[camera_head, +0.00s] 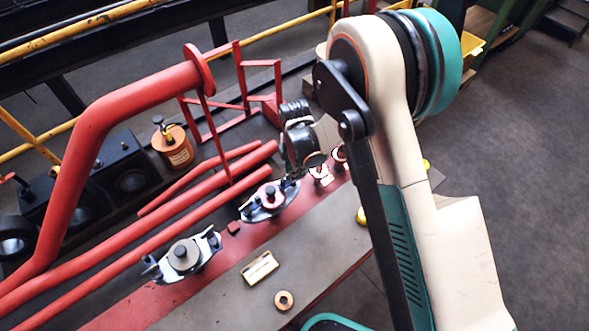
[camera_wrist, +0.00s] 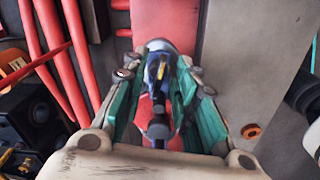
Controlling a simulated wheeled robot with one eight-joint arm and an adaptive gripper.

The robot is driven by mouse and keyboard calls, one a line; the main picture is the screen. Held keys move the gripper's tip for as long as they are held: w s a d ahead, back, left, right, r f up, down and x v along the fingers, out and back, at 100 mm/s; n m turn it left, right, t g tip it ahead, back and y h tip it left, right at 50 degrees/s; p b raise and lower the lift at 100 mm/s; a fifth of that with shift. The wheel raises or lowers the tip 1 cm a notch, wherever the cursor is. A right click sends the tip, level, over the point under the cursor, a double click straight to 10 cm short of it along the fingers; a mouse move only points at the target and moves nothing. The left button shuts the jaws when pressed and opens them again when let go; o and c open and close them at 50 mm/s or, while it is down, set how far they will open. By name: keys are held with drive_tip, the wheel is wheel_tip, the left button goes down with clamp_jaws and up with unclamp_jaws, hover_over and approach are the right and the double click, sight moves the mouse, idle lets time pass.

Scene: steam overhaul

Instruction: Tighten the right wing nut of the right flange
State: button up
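The left flange (camera_head: 183,257) sits nearer the lower left. In the wrist view, my gripper (camera_wrist: 160,73) has its teal fingers spread on both sides of a dark blue and black fitting (camera_wrist: 158,100), with a silver disc (camera_wrist: 160,45) beyond it. I cannot tell whether a finger touches the fitting. In the head view my fingertips are not clear.
Red pipes (camera_head: 150,245) run beside the flanges, and a thick red pipe (camera_head: 95,140) rises at the left. A label plate (camera_head: 260,268) and a brass ring (camera_head: 284,300) lie on the grey bench (camera_head: 215,295). An orange canister (camera_head: 172,146) stands behind the pipes.

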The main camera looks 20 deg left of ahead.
drive_tip(key=shift+c, duration=0.3)
clamp_jaws()
drive_tip(key=m+b, duration=0.1)
drive_tip(key=m, duration=0.2)
drive_tip(key=shift+m+b, duration=0.4)
drive_tip(key=m+b, duration=0.1)
drive_tip(key=m, duration=0.2)
drive_tip(key=shift+s+m, duration=0.15)
drive_tip(key=shift+m, duration=0.15)
drive_tip(key=m+b, duration=0.1)
drive_tip(key=m, duration=0.3)
drive_tip(key=shift+s, duration=0.1)
drive_tip(key=shift+m+b, duration=0.55)
drive_tip(key=shift+m, duration=1.35)
drive_tip(key=shift+r, duration=0.1)
